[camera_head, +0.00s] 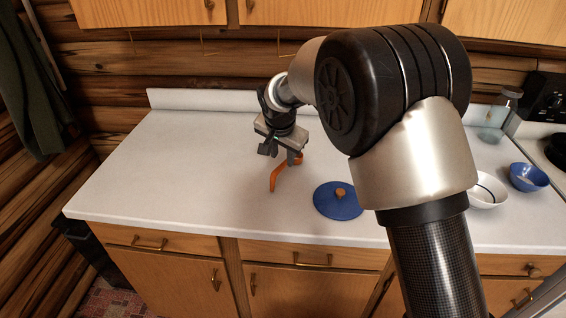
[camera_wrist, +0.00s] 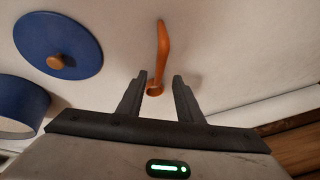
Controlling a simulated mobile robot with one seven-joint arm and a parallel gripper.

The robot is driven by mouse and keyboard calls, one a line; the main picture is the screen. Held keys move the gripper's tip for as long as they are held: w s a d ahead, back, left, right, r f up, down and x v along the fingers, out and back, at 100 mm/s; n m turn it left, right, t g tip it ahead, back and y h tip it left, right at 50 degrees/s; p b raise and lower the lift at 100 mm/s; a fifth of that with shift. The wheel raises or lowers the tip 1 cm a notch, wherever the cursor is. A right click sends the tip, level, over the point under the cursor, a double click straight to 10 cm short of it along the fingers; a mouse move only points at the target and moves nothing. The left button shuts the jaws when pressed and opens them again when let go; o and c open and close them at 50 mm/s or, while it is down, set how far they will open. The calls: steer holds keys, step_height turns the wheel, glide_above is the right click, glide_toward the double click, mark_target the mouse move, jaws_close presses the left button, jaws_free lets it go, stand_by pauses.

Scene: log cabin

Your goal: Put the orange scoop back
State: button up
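The orange scoop (camera_head: 279,174) lies on the white countertop, its handle pointing toward the front edge in the head view. It also shows in the wrist view (camera_wrist: 163,45), with its small cup end between my fingertips. My gripper (camera_head: 280,155) is open and points down at the scoop's cup end; it also shows in the wrist view (camera_wrist: 159,78). I cannot tell whether the fingers touch the scoop. A blue round lid (camera_head: 325,202) with a wooden knob lies to the right of the scoop. In the wrist view, a blue container (camera_wrist: 22,120) is partly visible at the left edge.
My arm hides part of the counter's right side. Beyond it are a white bowl (camera_head: 488,193), a blue bowl (camera_head: 528,178) and a clear bottle (camera_head: 493,130). The countertop (camera_head: 160,175) left of the scoop is clear.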

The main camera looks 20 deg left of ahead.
steer(key=s+d+r, duration=0.6)
steer(key=d+r, duration=0.3)
steer(key=d, duration=0.3)
steer(key=s+d+r, duration=0.5)
steer(key=d+r, duration=0.4)
steer(key=d, duration=0.3)
steer(key=s+d+f+n, duration=0.1)
steer(key=s+d, duration=0.5)
steer(key=s, duration=0.3)
steer(key=s+d+f+n+h, duration=0.1)
steer(key=s+d, duration=0.6)
steer(key=s, duration=0.3)
steer(key=shift+s+n+t, duration=0.15)
steer(key=shift+n+t, duration=0.15)
steer(key=shift+t, duration=0.1)
steer(key=shift+d, duration=0.1)
